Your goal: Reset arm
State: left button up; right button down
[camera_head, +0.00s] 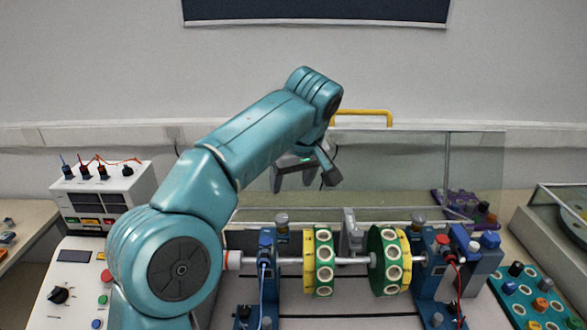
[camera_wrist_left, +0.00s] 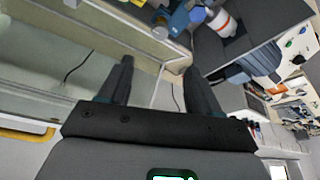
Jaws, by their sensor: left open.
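My left arm comes in from the left of the head view and is raised and bent over the bench. My left gripper (camera_head: 303,184) hangs from its end, above and behind the rotor rig, in front of the clear guard. In the left wrist view my left gripper (camera_wrist_left: 158,66) shows two dark fingers spread apart with nothing between them. The rotor rig has a shaft (camera_head: 346,261) with two green and yellow discs, the left disc (camera_head: 323,262) and the right disc (camera_head: 375,262), between blue supports. My right gripper is in neither view.
A clear guard (camera_head: 415,165) with a yellow handle (camera_head: 362,113) stands behind the rig. A white meter box (camera_head: 103,192) and a control panel (camera_head: 70,280) are at the left. A teal tray (camera_head: 520,288) with knobs is at the right. The air above the rig's right half is free.

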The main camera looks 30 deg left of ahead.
pick_arm(q)
jog(key=shift+v, duration=1.1)
jog(key=shift+s+f, duration=0.1)
